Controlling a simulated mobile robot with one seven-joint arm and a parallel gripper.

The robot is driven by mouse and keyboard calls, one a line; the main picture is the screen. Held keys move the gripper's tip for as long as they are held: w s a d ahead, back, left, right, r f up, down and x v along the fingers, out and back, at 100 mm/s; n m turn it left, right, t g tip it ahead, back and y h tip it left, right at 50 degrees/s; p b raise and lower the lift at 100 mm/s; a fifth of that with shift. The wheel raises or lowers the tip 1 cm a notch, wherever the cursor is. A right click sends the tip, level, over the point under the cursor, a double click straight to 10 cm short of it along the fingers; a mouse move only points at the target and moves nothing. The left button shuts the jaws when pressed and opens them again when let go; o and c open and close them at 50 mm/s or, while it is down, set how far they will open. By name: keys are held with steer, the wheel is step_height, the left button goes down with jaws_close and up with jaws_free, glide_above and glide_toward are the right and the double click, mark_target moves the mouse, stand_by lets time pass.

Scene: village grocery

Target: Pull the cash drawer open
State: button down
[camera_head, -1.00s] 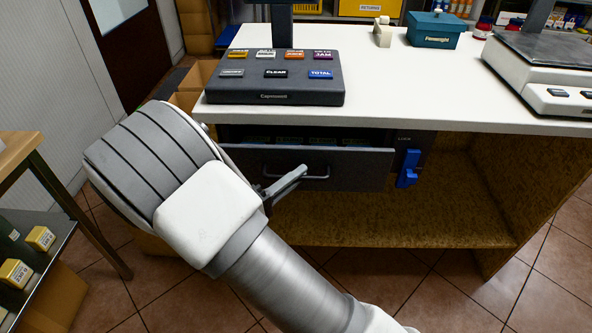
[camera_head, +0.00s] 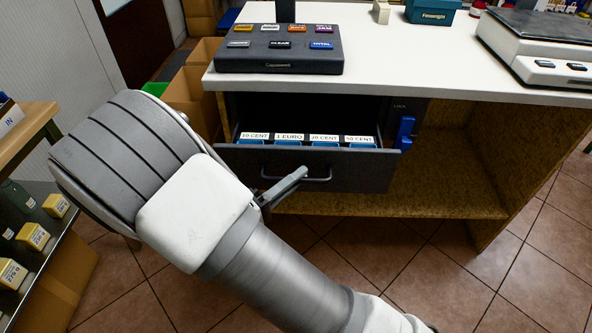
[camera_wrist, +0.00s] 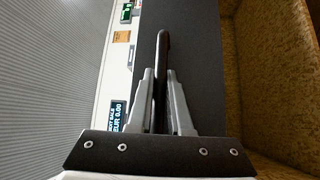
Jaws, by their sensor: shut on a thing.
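The cash drawer (camera_head: 352,172) sits under the white counter and stands partly open. Coin compartments with labels such as 10 CENT, 1 EURO, 20 CENT and 50 CENT show behind its dark front. In the wrist view my gripper (camera_wrist: 161,85) is shut on the handle (camera_wrist: 162,50), with one finger on each side of the bar. The drawer front (camera_wrist: 195,65) shows dark behind it.
A blue lock lever (camera_head: 405,132) is right of the drawer. The cash register keypad (camera_head: 280,52) and a scale (camera_head: 540,45) stand on the counter (camera_head: 400,65). A shelf with boxes (camera_head: 35,236) is at left. Tiled floor in front is free.

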steer(key=shift+s+a, duration=0.1)
steer(key=shift+s, duration=2.3)
steer(key=c, duration=0.8)
jaws_free()
steer(key=shift+c, duration=0.2)
steer(key=p+v, duration=0.2)
steer(key=v, duration=1.5)
steer(key=shift+a+p, duration=0.2)
steer(key=shift+p, duration=0.15)
steer(key=shift+r, duration=0.15)
